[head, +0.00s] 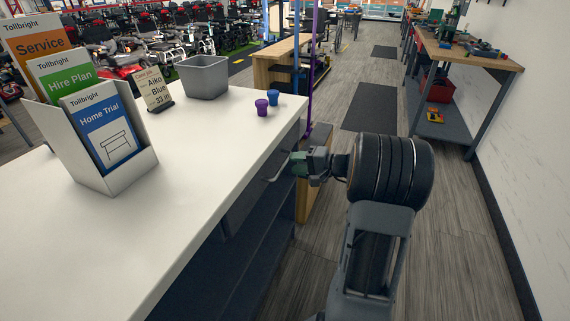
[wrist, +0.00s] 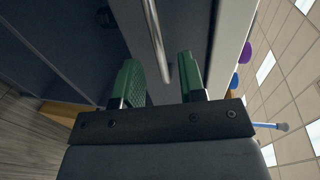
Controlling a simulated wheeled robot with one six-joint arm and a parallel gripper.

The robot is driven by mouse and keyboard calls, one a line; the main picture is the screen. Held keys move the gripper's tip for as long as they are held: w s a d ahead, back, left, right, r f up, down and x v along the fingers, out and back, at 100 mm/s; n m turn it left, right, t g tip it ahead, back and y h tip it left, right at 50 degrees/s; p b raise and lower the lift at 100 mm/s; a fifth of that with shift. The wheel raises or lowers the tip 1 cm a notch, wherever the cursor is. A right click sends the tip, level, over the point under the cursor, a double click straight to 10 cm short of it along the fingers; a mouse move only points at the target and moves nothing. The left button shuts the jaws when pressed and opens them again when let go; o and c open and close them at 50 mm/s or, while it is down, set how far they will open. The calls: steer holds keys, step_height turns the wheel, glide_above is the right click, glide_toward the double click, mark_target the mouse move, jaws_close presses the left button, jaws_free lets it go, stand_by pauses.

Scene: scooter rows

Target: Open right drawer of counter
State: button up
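The counter (head: 215,140) has a white top and a dark side facing the aisle. Under its top edge is a dark drawer front (head: 243,207), which also fills the upper middle of the wrist view (wrist: 190,28). It looks closed. A metal bar handle (head: 279,169) stands out from it; the handle also shows in the wrist view (wrist: 155,35). My gripper (head: 297,163) is at the handle beside the counter's edge. In the wrist view its green fingers (wrist: 160,80) are apart, with the handle's end between them. I cannot tell whether either finger touches it.
On the counter are a sign holder (head: 120,165), a grey bin (head: 204,77), a small card stand (head: 153,90) and purple (head: 262,108) and blue (head: 273,97) cups. Open shelves (head: 235,270) lie below. The floor (head: 450,270) right of my arm is clear up to the wall.

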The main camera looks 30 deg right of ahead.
mark_target(285, 162)
steer(key=shift+x, duration=2.2)
jaws_close()
